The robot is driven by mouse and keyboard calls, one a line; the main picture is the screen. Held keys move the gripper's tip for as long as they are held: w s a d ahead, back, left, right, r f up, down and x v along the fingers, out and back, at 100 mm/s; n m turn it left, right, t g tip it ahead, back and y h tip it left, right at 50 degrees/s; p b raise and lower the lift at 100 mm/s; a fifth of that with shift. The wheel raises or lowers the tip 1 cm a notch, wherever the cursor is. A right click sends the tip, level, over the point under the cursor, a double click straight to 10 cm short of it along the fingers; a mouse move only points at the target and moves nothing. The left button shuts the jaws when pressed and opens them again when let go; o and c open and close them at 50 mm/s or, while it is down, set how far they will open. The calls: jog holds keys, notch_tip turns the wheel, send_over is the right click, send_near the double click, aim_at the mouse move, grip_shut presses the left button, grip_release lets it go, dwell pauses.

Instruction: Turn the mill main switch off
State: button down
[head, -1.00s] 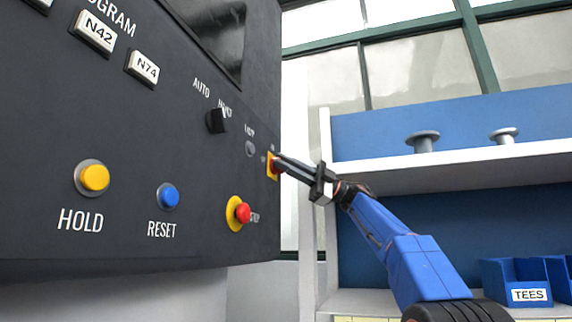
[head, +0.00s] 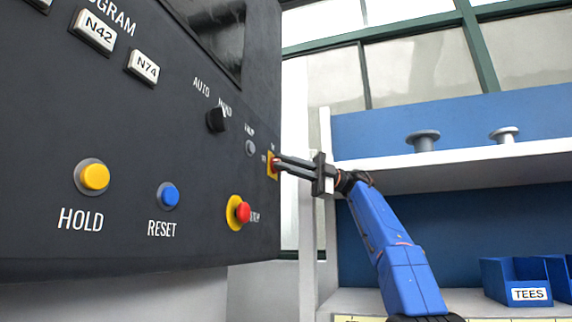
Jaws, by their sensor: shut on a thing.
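The mill main switch is a small red knob on a yellow plate (head: 271,165) at the right edge of the dark control panel (head: 130,215). My gripper (head: 279,164) reaches in from the right, with its fingers level against the front of the plate. It is shut on the red knob, which is mostly hidden between the fingertips. The small lettering around the plate is too small to read, so I cannot tell the switch's position for sure.
A red stop button (head: 243,212) on a yellow disc sits just below the switch. A black selector knob (head: 216,120), a blue reset button (head: 168,196) and a yellow hold button (head: 95,177) are further left. White shelving (head: 440,157) with blue bins (head: 515,282) stands behind my arm.

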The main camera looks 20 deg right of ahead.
jog(key=c, duration=1.8)
grip_release()
jog(key=v, duration=0.7)
jog(key=shift+d, duration=0.2)
jog(key=shift+f, duration=0.1)
